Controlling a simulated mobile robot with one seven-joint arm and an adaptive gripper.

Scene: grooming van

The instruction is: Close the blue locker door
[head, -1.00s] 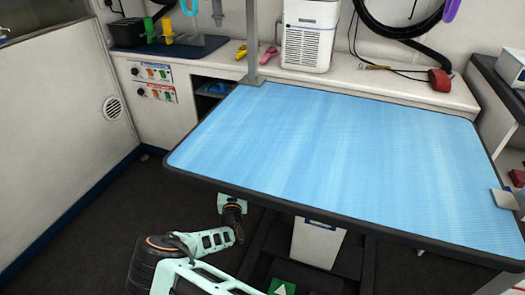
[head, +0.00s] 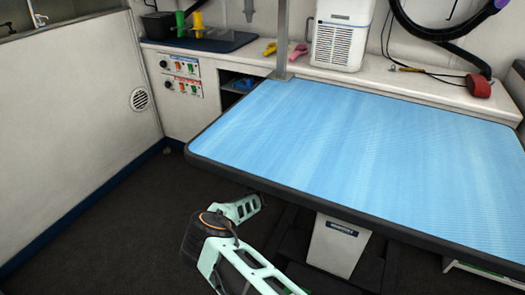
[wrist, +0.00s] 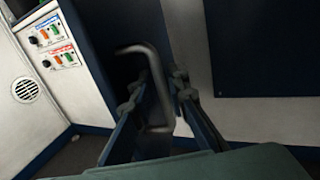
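In the wrist view, a dark blue panel (wrist: 97,28), which looks like the locker door, stands upright ahead of my gripper. A bent grey metal handle (wrist: 153,72) is in front of it. My gripper (wrist: 158,88) is open, its two fingers apart on either side of the handle's lower part. I cannot tell whether either finger touches it, or how far the door stands open. In the head view, my gripper and the door are hidden under the table.
The blue-topped grooming table (head: 350,135) overhangs my arm. A white counter (head: 400,85) with an open dark recess (head: 232,80) stands behind it. Another dark blue panel (wrist: 268,50) is at right in the wrist view. Dark floor (head: 120,215) is clear at left.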

